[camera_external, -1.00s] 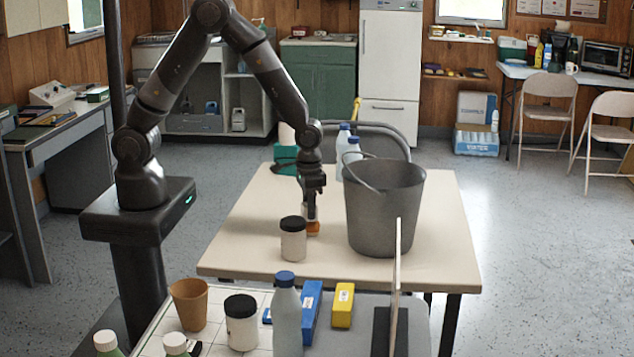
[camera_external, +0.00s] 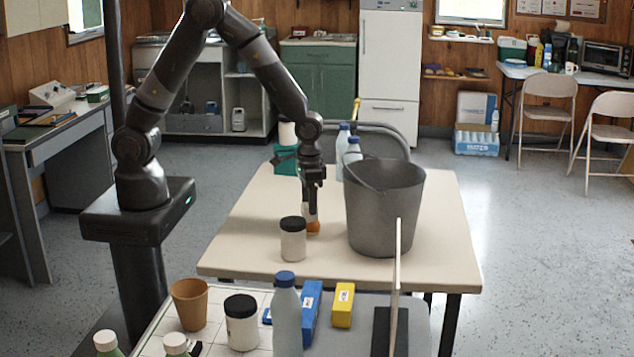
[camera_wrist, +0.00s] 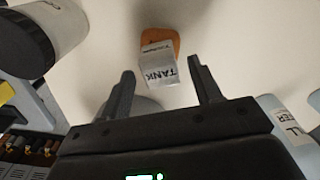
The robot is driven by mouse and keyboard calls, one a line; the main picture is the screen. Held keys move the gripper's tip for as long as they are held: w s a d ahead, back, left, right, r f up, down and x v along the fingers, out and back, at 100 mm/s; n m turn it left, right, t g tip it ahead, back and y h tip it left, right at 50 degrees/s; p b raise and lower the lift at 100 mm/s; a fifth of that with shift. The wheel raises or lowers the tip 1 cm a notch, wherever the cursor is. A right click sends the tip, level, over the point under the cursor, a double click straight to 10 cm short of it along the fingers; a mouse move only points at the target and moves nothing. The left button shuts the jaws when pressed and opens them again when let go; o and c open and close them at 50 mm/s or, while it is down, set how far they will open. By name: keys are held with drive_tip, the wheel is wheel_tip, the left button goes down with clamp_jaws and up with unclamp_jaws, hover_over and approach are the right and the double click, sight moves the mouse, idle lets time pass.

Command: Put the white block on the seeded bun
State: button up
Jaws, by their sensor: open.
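The white block (camera_wrist: 158,66), labelled "TANK", shows in the wrist view against the orange-brown bun (camera_wrist: 160,37). In the external view the block (camera_external: 309,211) appears to sit upright on top of the bun (camera_external: 313,228), on the beige table (camera_external: 240,250). Seeds are too small to make out. My gripper (camera_external: 311,188) is above the block, pointing down. In the wrist view my gripper (camera_wrist: 163,88) is open, its fingers apart with the block beyond and between their tips, and nothing held.
A black-lidded jar (camera_external: 293,240) stands just in front of the bun. A large grey bucket (camera_external: 385,210) stands close on the right. Blue-capped bottles (camera_external: 352,150) are behind. A nearer surface holds a cup (camera_external: 189,305), a bottle (camera_external: 287,318) and boxes. The table's front left is clear.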

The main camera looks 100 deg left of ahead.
wheel_tip(320, 180, up, 10)
drive_tip(key=s+d+r+m+t, duration=0.2)
drive_tip(key=s+r+t, duration=0.1)
drive_tip(key=s+r, duration=0.85)
drive_tip(key=s+d+r+m+t, duration=0.1)
drive_tip(key=s+r, duration=0.2)
drive_tip(key=s, duration=0.3)
drive_tip(key=s+d+r+m+t, duration=0.1)
drive_tip(key=s+r, duration=0.2)
drive_tip(key=s, duration=0.3)
drive_tip(key=shift+s+r+m+t, duration=0.25)
drive_tip(key=shift+r+m+t, duration=0.05)
